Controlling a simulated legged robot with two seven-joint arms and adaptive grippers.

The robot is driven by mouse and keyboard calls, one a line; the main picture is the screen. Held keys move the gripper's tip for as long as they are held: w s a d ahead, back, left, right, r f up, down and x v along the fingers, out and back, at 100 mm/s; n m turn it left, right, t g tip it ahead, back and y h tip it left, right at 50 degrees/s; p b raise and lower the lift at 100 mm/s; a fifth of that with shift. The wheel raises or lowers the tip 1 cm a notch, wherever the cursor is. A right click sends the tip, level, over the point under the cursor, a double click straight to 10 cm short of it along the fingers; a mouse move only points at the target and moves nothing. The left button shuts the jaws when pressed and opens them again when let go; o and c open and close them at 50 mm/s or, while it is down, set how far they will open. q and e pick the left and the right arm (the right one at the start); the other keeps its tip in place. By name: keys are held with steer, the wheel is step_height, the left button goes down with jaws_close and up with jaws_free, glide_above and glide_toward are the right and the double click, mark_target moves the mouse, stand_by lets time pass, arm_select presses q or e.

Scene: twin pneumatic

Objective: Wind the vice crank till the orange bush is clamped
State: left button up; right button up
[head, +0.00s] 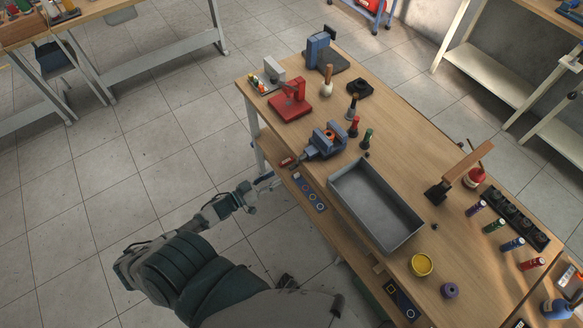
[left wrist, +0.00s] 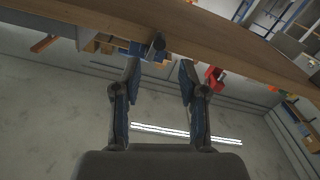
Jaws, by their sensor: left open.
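The blue vice (head: 322,144) stands near the table's left edge. The orange bush (head: 331,133) shows between its jaws; I cannot tell whether the jaws touch it. A small red-brown piece (head: 288,162), probably the crank's handle, shows at the table edge on the vice's near side. My left gripper (head: 268,182) is open and empty, off the table edge, a little below and left of that piece and apart from it. In the left wrist view my open fingers (left wrist: 160,76) point at the table edge, with a dark rounded end (left wrist: 157,44) ahead between them. My right gripper is not in view.
A grey metal tray (head: 345,207) stands right of the vice. A blue strip with coloured rings (head: 309,193) lies left of the tray. A red stand (head: 291,103) and red and green screwdriver-like tools (head: 353,127) stand behind the vice. The floor left of the table is clear.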

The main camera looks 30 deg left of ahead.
mark_target(291, 167)
arm_select(q)
steer(key=x, duration=0.8)
steer(key=shift+w+d, duration=0.1)
steer(key=shift+w, duration=0.25)
jaws_close()
